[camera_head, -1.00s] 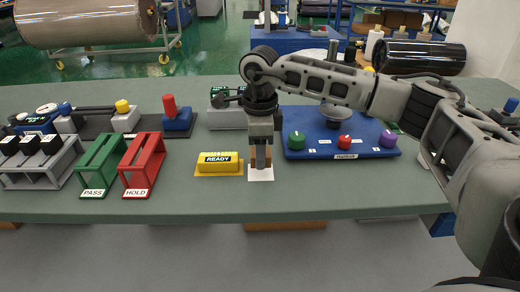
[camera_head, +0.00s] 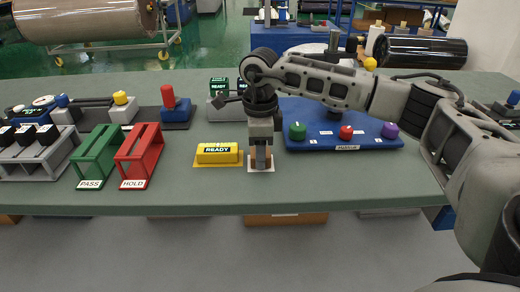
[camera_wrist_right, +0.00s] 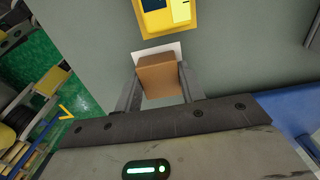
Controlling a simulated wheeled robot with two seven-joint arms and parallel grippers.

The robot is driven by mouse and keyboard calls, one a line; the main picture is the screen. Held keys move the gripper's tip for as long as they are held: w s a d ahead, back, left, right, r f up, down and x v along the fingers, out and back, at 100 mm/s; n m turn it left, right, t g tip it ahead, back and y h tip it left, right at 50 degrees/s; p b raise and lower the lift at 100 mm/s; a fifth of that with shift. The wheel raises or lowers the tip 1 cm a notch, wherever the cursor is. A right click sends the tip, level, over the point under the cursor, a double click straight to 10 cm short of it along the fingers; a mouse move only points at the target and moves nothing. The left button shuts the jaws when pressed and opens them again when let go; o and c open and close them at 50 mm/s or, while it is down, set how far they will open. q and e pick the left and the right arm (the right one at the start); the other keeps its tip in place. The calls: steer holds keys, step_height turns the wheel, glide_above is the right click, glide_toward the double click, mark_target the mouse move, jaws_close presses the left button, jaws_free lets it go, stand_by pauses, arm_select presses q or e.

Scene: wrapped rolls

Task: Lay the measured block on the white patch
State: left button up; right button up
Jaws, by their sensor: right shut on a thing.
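The brown block (camera_wrist_right: 160,76) is between the fingers of my right gripper (camera_wrist_right: 160,84), which is shut on it. In the head view the right gripper (camera_head: 260,160) points straight down over the white patch (camera_head: 261,171), with a little of the block showing between its fingers. The white patch also shows in the right wrist view (camera_wrist_right: 141,54), sticking out past the block's far edge. The block is over the patch; I cannot tell whether it touches it. My left gripper is in neither view.
A yellow READY block (camera_head: 217,152) on a yellow plate stands just left of the patch. A blue panel (camera_head: 318,109) with coloured knobs is at the right. Red HOLD (camera_head: 140,150) and green PASS (camera_head: 98,152) racks stand further left. The table's front edge is close below the patch.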

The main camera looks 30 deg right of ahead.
steer(key=o, duration=1.1)
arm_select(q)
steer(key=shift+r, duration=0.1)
arm_select(e)
steer(key=shift+o, duration=0.2)
step_height(320, 180, up, 3)
steer(key=shift+f, duration=0.15)
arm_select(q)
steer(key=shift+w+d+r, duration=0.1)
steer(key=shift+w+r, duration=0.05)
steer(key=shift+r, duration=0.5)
arm_select(e)
step_height(320, 180, up, 13)
